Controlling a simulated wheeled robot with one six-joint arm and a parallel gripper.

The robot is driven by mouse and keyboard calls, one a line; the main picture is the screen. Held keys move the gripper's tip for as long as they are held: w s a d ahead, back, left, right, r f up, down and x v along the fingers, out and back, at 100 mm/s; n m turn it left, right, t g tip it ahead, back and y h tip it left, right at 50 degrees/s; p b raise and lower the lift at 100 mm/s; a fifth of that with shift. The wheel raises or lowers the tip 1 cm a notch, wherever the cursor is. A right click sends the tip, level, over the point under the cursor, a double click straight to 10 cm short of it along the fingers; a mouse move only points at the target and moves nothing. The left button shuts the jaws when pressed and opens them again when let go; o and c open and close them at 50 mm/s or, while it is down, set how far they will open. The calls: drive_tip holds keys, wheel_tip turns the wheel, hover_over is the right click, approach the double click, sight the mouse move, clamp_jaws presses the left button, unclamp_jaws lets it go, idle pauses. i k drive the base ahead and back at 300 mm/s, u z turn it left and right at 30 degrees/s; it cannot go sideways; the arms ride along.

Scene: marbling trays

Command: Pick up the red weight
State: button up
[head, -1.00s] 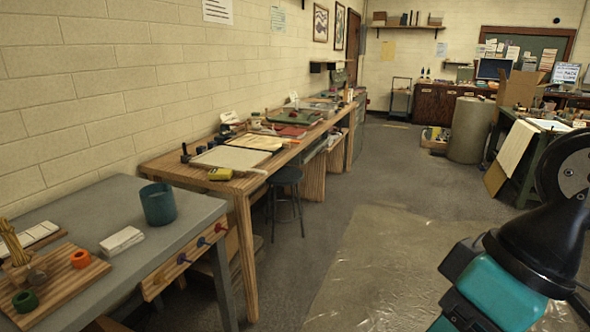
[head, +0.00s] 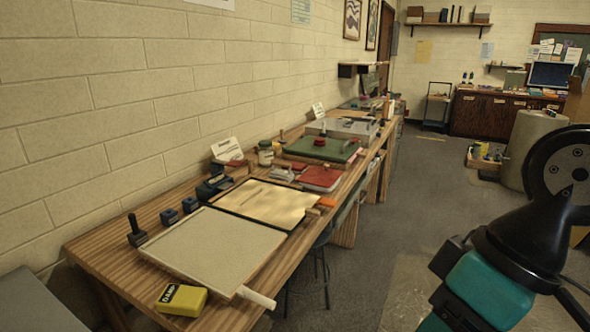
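A small red round thing (head: 320,142), which may be the red weight, sits on a green board (head: 322,150) on the long wooden bench. It is small in the head view, so its exact shape is hard to tell. A red flat pad or book (head: 321,178) lies nearer on the same bench. My gripper is out of view. Only black and teal links of my arm show at the right edge, well apart from the red things.
The wooden bench (head: 165,220) runs along the wall. A pale tray (head: 212,247), a cream sheet (head: 266,203), a yellow box (head: 181,300) and dark stampers lie on its near end. A stool (head: 318,262) stands beneath its edge. Grey floor (head: 385,235) is open right of the bench.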

sight(318, 141)
drive_tip(key=u, duration=0.05)
drive_tip(key=i, duration=0.95)
drive_tip(key=z, duration=0.8)
drive_tip(key=i, duration=2.4)
drive_tip(key=u, duration=2.65)
